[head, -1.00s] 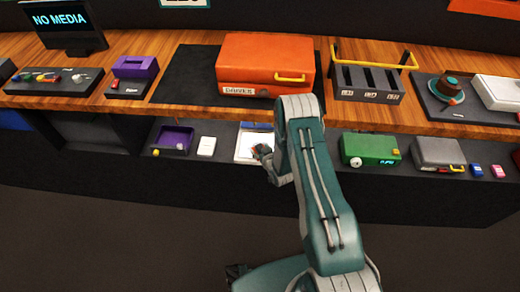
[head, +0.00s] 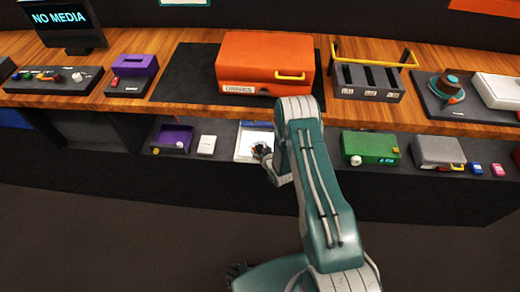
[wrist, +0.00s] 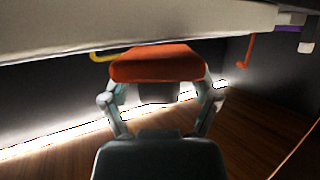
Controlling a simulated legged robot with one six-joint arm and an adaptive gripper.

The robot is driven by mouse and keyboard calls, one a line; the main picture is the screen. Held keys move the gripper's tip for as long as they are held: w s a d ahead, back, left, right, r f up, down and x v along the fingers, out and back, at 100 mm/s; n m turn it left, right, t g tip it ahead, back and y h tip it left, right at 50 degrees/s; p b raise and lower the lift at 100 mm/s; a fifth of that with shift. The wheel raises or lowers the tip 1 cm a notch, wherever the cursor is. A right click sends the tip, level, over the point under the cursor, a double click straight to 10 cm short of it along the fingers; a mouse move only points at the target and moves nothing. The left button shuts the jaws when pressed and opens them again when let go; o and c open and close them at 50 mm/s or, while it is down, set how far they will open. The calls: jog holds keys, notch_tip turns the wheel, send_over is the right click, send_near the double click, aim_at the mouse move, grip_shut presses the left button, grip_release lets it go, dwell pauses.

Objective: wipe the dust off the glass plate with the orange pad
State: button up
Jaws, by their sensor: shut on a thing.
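A white, flat plate (head: 243,152) lies on the lower shelf, left of my arm in the head view. I take it to be the glass plate; the dust on it is too small to make out. My gripper (head: 260,149) is at the plate's right part and covers some of it. In the wrist view my gripper (wrist: 157,88) is shut on the orange pad (wrist: 157,63), which spans both fingers. A broad pale surface (wrist: 140,30) runs across the top of that view, close to the pad. I cannot tell whether the pad touches the plate.
On the lower shelf, a purple tray (head: 175,138) and a white block (head: 207,145) stand left of the plate. A green box (head: 370,149) and a grey case (head: 438,153) stand to the right. The wooden counter (head: 135,88) overhangs, with an orange case (head: 265,63) on it.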

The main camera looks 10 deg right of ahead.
jog(key=shift+f, duration=0.35)
